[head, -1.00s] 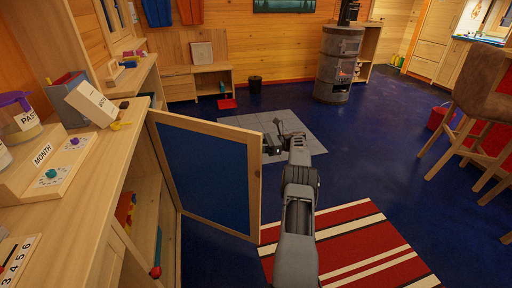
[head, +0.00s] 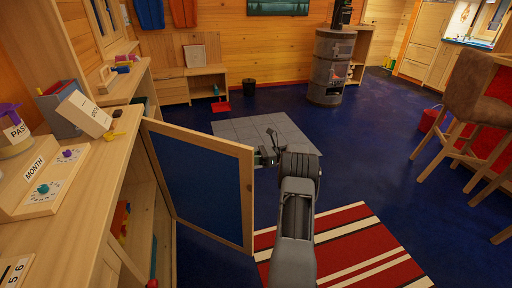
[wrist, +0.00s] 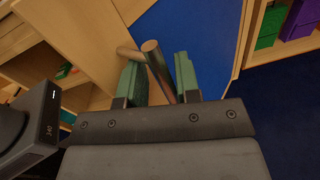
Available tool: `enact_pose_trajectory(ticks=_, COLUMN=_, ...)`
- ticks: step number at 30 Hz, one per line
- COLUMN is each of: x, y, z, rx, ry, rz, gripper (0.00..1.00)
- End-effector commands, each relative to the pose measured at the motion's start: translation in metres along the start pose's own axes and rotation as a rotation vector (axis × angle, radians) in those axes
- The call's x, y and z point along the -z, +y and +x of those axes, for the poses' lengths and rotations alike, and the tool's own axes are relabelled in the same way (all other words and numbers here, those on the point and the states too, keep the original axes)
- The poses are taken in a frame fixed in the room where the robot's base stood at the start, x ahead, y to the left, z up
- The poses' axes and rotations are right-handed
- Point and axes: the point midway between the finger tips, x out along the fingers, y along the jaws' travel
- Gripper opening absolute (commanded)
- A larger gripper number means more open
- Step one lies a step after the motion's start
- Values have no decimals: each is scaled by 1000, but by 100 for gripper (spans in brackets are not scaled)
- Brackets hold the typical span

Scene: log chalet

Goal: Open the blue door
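The blue door (head: 200,185) is a blue panel in a pale wooden frame. It stands swung out from the wooden cabinet on the left, hinged at its left side. My gripper (head: 266,157) is at the door's free right edge in the head view. In the wrist view, the green fingers of my gripper (wrist: 160,80) lie on either side of the bar-shaped door handle (wrist: 152,52) and look closed on it. The blue panel (wrist: 205,30) shows behind them. The fingertip contact is partly hidden.
The cabinet's counter (head: 85,190) carries boxes and a month dial board (head: 45,185). Its inside shows beside the open door. A striped rug (head: 345,245) and grey floor tiles (head: 235,128) lie on the blue floor. A bar stool (head: 470,105) stands right; a stove (head: 330,75) stands behind.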

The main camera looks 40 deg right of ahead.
Motion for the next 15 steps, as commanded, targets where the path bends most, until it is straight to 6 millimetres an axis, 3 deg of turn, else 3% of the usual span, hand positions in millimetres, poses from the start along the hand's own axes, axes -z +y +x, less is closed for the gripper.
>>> enact_pose_trajectory(ticks=1, x=-87, y=28, z=-14, rx=-31, ry=-19, rz=-131, gripper=36)
enact_pose_trajectory(ticks=15, x=-114, y=124, z=-27, rx=-31, ry=-37, rz=-169, gripper=36)
